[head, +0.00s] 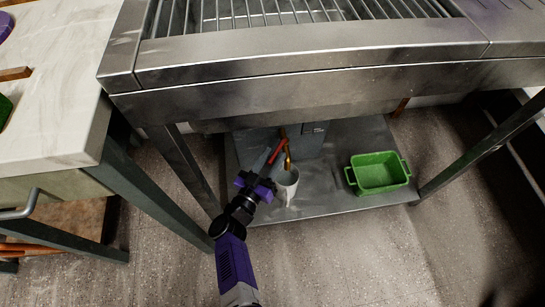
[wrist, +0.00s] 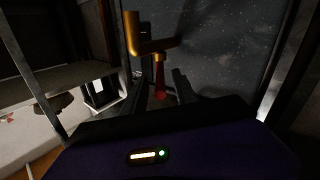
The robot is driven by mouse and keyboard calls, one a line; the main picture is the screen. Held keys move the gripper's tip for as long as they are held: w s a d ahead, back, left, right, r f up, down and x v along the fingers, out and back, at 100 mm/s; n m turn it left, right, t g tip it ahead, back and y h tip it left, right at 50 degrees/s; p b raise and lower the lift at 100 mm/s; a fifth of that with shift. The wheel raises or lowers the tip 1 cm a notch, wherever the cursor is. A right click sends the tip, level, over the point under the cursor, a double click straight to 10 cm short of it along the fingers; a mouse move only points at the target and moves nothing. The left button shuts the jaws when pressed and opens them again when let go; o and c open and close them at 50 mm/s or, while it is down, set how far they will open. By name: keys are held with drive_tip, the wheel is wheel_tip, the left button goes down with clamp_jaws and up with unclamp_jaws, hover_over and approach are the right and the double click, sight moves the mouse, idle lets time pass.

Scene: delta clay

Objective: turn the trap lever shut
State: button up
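The red trap lever (head: 275,152) sits on a brass pipe (head: 288,158) under the metal counter. In the wrist view the lever (wrist: 160,78) hangs below the brass pipe (wrist: 150,45), its lower end coming between the dark fingers of my gripper (wrist: 159,92). The fingers look apart, with gaps beside the lever, so my gripper seems open around it. In the head view my gripper (head: 266,170) is at the lower left end of the lever; its fingertips are too small there to judge contact.
A white pot (head: 287,188) stands just right of my gripper, below the pipe. A green tub (head: 379,172) sits further right on the metal lower shelf (head: 329,192). The steel counter (head: 310,60) overhangs above; a table leg (head: 183,160) stands left of my arm.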

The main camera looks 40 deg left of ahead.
drive_tip(key=p+v, duration=0.3)
drive_tip(key=v, duration=0.4)
drive_tip(key=shift+s+d+p, duration=0.15)
drive_tip(key=shift+s+p, duration=0.2)
drive_tip(key=shift+s, duration=0.05)
